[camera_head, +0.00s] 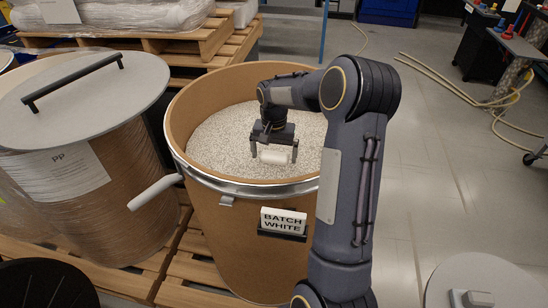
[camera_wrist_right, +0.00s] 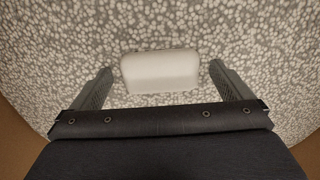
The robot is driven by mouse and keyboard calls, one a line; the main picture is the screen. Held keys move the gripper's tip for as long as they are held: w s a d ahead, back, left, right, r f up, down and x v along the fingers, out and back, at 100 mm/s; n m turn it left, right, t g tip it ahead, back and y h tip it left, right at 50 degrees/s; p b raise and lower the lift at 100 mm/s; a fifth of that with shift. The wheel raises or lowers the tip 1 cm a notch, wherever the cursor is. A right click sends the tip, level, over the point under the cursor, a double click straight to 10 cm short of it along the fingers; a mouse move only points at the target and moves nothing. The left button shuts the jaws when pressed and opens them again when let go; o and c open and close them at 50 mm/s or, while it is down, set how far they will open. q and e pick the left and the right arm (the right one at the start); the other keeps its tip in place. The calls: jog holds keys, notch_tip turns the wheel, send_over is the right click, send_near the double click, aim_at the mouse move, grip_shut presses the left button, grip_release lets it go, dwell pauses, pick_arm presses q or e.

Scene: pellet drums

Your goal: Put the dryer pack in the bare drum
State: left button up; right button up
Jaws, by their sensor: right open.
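The dryer pack (camera_head: 274,157) is a small white block. It lies on the speckled grey-white pellets inside the open drum (camera_head: 215,212), a brown drum without wrap whose card reads BATCH WHITE. My right gripper (camera_head: 273,154) reaches down into this drum and is open. In the right wrist view the pack (camera_wrist_right: 160,72) sits between and slightly beyond the two spread fingers (camera_wrist_right: 161,80), with a gap on each side. My left gripper is not in view.
A film-wrapped drum (camera_head: 95,185) with a PP label and a grey handled lid (camera_head: 85,88) stands left. A white clamp lever (camera_head: 155,192) sticks out from the open drum's metal ring. Pallets (camera_head: 185,265) lie below. A round grey lid (camera_head: 490,270) shows lower right. Floor to the right is mostly clear, with hoses.

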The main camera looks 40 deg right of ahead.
aim_at(274, 156)
notch_tip(274, 156, up, 10)
dwell(0.3)
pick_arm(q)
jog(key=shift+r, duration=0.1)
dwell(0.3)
